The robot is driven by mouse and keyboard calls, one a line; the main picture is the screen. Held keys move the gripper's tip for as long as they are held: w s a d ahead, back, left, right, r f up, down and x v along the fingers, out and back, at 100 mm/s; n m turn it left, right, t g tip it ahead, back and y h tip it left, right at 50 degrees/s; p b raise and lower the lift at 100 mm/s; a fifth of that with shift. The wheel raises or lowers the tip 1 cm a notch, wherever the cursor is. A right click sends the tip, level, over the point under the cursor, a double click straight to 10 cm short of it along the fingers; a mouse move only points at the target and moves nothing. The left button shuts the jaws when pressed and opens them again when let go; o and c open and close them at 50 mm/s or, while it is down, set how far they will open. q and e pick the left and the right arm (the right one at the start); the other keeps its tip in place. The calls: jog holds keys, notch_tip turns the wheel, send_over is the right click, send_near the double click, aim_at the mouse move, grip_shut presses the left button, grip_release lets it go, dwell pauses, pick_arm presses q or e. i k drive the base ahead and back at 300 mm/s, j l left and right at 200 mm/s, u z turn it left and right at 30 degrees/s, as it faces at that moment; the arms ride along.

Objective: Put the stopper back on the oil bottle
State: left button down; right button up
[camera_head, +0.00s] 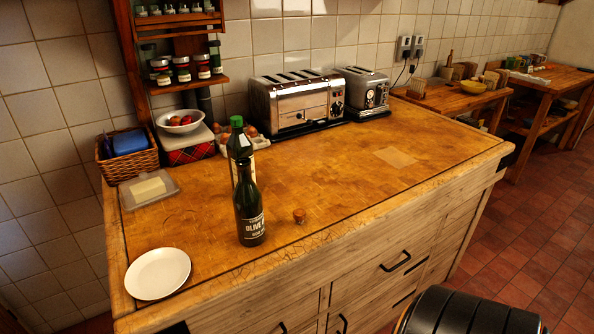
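A dark green oil bottle (250,222) with an "OLIVE" label stands upright near the front edge of the wooden worktop (330,170). Its narrow neck points up and shows no coloured cap. A small reddish-brown stopper (299,216) lies on the worktop a little to the right of the bottle, apart from it. A second dark bottle (238,142) with a green cap stands just behind and is partly hidden by the oil bottle. Neither of my grippers is in view.
A white plate (158,273) lies at the front left, with a butter dish (149,188) and a wicker basket (121,166) behind it. Two toasters (297,103) stand along the tiled wall. A flat pale board (395,157) lies right of centre. The worktop right of the stopper is clear.

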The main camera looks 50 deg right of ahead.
aim_at(247, 198)
jog(key=z, duration=1.2)
